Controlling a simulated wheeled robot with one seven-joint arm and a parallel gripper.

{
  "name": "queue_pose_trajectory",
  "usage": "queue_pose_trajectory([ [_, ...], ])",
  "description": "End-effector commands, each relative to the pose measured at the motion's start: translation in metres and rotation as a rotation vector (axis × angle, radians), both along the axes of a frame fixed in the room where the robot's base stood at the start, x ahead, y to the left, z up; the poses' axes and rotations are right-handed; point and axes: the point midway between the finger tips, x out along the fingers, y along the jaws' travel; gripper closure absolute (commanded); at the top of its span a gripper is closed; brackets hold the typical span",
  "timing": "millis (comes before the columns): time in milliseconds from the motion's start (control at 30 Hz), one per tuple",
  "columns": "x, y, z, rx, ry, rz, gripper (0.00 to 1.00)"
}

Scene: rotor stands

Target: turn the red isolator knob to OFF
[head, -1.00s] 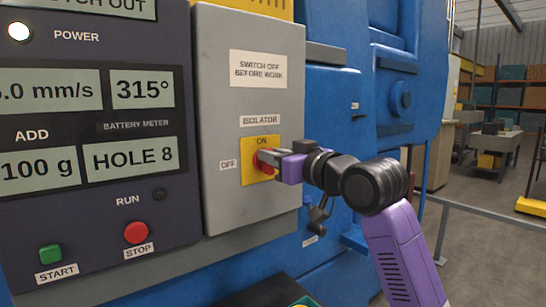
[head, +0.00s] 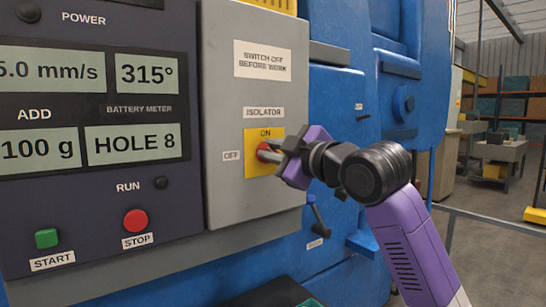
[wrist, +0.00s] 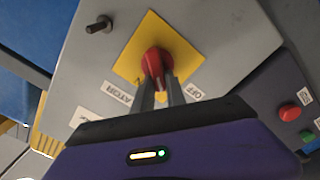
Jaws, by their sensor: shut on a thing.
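The red isolator knob (head: 263,147) sits on a yellow plate (head: 251,165) on a grey box. ON is printed above it and an OFF label (head: 231,156) is at its left. My gripper (head: 272,153) is shut on the knob, its purple body rolled at a slant and hiding much of it. In the wrist view the two fingers (wrist: 161,92) hold the red knob (wrist: 154,62) from either side. The knob's grip lies diagonal to the yellow plate's edges, roughly between the ON and OFF directions.
A dark control panel stands left of the box, with a green START button (head: 47,238) and a red STOP button (head: 135,220). A dark-tipped lever (head: 317,214) hangs below right of the box.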

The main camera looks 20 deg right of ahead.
Motion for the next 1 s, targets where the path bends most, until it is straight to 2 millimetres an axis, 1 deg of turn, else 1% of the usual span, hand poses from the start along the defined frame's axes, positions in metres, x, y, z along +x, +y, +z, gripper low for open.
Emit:
queue_pose_trajectory([
  [33,-0.0004,0.0004,-0.0035,-0.043,-0.013,0.001,1.0],
  [500,-0.0013,0.0035,-0.0097,-0.438,-0.141,0.001,1.0],
  [733,-0.0013,0.0042,-0.012,-0.569,-0.182,0.002,1.0],
  [1000,-0.0012,0.0044,-0.0132,-0.645,-0.206,0.002,1.0],
])
